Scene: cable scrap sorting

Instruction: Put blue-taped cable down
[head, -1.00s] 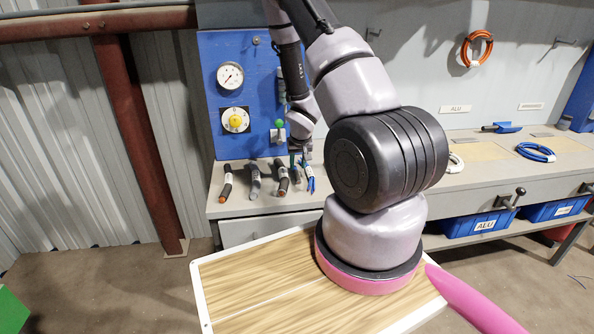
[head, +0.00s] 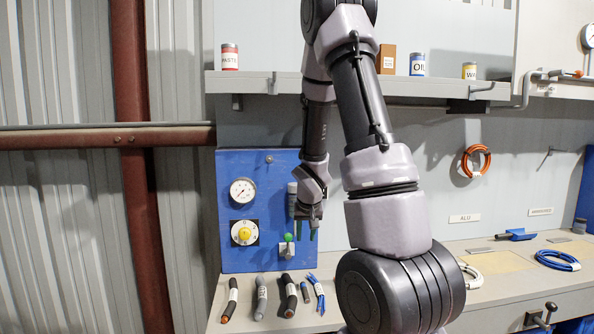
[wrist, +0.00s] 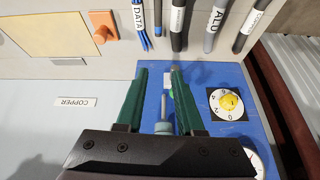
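A short dark cable with a blue band (head: 305,293) lies on the grey bench between a thicker black cable and a blue bundle. It also shows near the top edge of the wrist view (wrist: 162,16), partly cut off. My gripper (head: 306,233) hangs above the back of the bench, in front of the blue gauge panel, clear of the cables. In the wrist view, its two green fingers (wrist: 157,70) stand apart with nothing held between them. A lever on the panel shows behind the gap.
Black (head: 289,297), grey (head: 260,297) and orange-ended (head: 230,300) cables lie left of the banded one; the blue DATA bundle (head: 317,294) lies right. The blue panel (head: 265,210) stands behind them. A shelf (head: 255,85) with cans runs above.

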